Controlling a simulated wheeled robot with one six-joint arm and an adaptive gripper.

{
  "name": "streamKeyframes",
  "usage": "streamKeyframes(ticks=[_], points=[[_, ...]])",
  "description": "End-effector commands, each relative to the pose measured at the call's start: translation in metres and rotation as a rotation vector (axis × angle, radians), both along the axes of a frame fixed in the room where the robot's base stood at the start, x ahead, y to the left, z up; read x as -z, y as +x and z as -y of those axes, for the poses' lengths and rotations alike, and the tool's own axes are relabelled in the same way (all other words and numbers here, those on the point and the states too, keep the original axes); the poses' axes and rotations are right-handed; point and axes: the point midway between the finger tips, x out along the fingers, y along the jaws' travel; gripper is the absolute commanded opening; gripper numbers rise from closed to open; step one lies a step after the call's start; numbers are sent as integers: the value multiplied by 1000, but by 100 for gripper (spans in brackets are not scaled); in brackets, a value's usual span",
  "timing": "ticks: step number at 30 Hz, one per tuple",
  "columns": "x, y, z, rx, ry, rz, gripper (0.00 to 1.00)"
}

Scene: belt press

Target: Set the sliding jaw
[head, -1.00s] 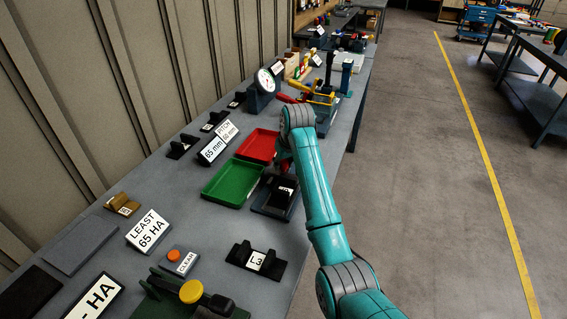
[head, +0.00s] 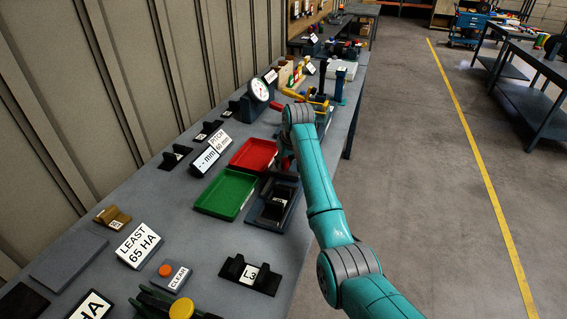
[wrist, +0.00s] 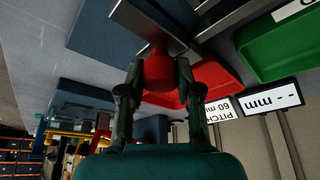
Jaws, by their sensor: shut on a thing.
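In the wrist view a red knob (wrist: 158,74) sits between the two fingers of my gripper (wrist: 158,82), which is shut on it. The knob adjoins a grey metal bar (wrist: 145,27); I cannot tell whether this is the sliding jaw itself. A dark blue base (wrist: 92,45) shows beside it. In the head view my arm hides most of the gripper. A dark fixture (head: 268,218) with a black labelled block on it stands left of the arm. The pitch display (head: 207,158) reads "- - mm", with "PITCH 60 mm" on a sign behind it.
A green tray (head: 204,207) and a red tray (head: 234,162) lie close left of my arm. A dial gauge (head: 259,90) and a yellow-handled device (head: 301,97) stand farther back. An orange CLEAR button (head: 165,270) is near the front. Open floor lies to the right.

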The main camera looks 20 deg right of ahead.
Motion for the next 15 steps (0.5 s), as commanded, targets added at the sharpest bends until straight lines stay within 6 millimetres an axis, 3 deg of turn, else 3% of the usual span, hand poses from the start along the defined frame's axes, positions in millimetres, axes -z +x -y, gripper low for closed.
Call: streamKeyframes(ticks=[2,3,5,15], points=[[0,0,-1,-1,1,1,0],[0,0,-1,-1,1,1,41],[0,0,-1,-1,1,0,56],[-1,0,0,0,0,1,59]])
